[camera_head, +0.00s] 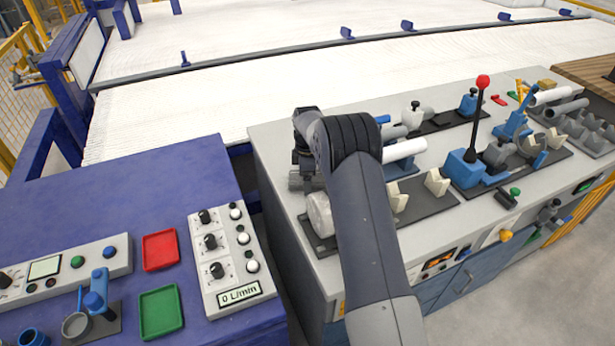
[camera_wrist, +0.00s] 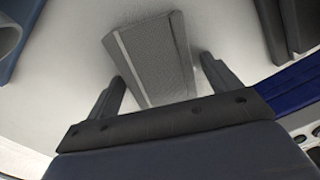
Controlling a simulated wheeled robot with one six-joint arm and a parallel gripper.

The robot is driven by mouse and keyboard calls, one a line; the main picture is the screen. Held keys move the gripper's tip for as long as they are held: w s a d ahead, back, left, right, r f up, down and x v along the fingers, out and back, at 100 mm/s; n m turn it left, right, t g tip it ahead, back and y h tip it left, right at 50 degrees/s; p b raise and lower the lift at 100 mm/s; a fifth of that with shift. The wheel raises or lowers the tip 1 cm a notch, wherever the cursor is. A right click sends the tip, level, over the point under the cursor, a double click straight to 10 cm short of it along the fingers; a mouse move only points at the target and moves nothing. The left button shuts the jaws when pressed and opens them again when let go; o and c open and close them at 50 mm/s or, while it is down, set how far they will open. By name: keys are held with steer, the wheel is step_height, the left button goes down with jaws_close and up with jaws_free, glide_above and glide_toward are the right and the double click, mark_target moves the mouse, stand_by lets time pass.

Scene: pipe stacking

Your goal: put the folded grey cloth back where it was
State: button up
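The folded grey cloth (camera_wrist: 152,58) lies on the light worktop in the wrist view, with a fine woven texture and raised long edges. My gripper (camera_wrist: 163,72) is open, with one dark finger on each side of the cloth's near end. Narrow gaps show between the fingers and the cloth. In the head view my gripper (camera_head: 306,181) points down at the worktop's left end, and part of the grey cloth (camera_head: 294,181) shows beside it. My arm hides much of the area around it.
Blue fixtures and a red-knobbed lever (camera_head: 482,82) are to the right. A blue table (camera_head: 130,215) with red (camera_head: 160,250) and green (camera_head: 160,311) trays is to the left, across a gap.

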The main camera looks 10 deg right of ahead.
steer(key=shift+r, duration=0.1)
step_height(320, 180, up, 12)
stand_by(0.6)
steer(key=shift+f, duration=4.2)
